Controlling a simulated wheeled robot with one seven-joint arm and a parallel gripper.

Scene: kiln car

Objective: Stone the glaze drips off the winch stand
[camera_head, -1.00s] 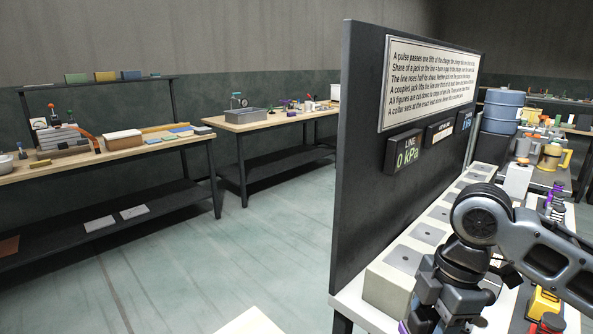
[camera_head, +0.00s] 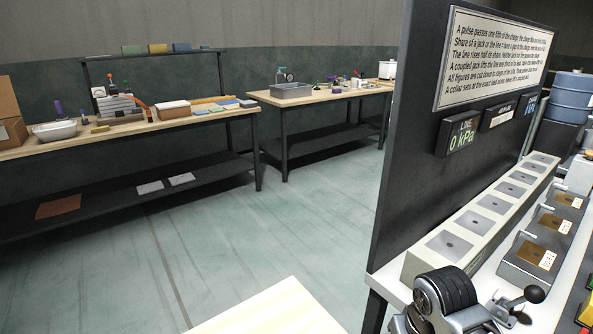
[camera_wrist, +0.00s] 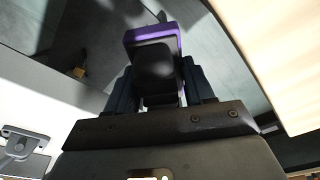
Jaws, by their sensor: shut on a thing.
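In the wrist view my gripper (camera_wrist: 158,85) is shut on a dark block with a purple rim (camera_wrist: 152,34). I cannot tell whether this block is a rubbing stone. My gripper does not show in the head view. At the bottom right of the head view, a black ribbed drum (camera_head: 447,291) with a grey frame and a black-knobbed crank (camera_head: 534,294) looks like the winch. Its lower part is cut off by the frame, and I cannot make out a stand or any glaze drips.
A tall dark panel (camera_head: 420,140) rises behind a row of pale blocks with grey tops (camera_head: 452,246). A pale wooden top (camera_head: 265,312) juts in at bottom centre. Cluttered benches, with a white bowl (camera_head: 55,131), stand at the back left. The floor (camera_head: 300,230) between is clear.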

